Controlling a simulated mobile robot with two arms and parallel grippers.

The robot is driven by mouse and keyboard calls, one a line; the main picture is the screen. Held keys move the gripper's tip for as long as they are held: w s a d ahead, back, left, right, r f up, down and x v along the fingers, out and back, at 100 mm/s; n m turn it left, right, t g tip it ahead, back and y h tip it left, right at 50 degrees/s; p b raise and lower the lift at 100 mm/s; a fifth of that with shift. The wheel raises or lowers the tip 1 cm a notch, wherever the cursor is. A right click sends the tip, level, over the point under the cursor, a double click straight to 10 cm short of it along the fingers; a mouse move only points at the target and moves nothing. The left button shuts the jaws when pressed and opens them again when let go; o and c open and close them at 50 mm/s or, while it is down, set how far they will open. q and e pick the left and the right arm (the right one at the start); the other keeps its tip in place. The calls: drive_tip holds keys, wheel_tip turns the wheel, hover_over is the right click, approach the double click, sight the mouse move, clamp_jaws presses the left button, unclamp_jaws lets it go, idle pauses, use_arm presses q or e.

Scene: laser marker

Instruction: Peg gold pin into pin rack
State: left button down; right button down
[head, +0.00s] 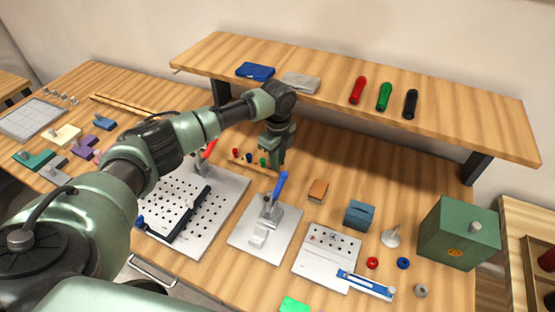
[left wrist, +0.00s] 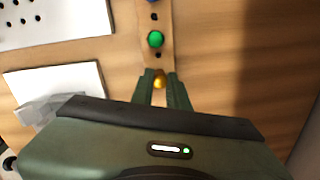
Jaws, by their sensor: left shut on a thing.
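My left gripper (head: 277,163) points down at the right end of the pin rack, at the back of the bench. In the left wrist view its two fingers (left wrist: 160,86) are shut on the gold pin (left wrist: 159,82), whose rounded top shows between them. The pin rack (left wrist: 166,25) is a narrow wooden strip with dark holes. It holds a green pin (left wrist: 155,39), with a blue pin (left wrist: 152,1) at the picture's edge. The head view also shows a red pin (head: 236,152). The gold pin's lower end is hidden, so I cannot tell whether it is in a hole.
A perforated white plate (head: 228,190) and a blue-handled clamp (head: 279,187) on a white base stand in front of the rack. A raised shelf (head: 330,85) runs behind and above. An orange-brown block (head: 318,190) and a blue block (head: 359,215) stand to the right.

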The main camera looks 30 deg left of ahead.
use_arm(q)
drive_tip(key=shift+f, duration=0.35)
drive_tip(key=c, duration=1.3)
unclamp_jaws()
drive_tip(key=shift+r, duration=0.1)
wheel_tip(320, 180, up, 6)
drive_tip(key=shift+r+b, duration=0.1)
drive_tip(key=shift+b, duration=0.8)
drive_tip(key=shift+r, duration=0.7)
drive_tip(key=shift+s+f, duration=0.1)
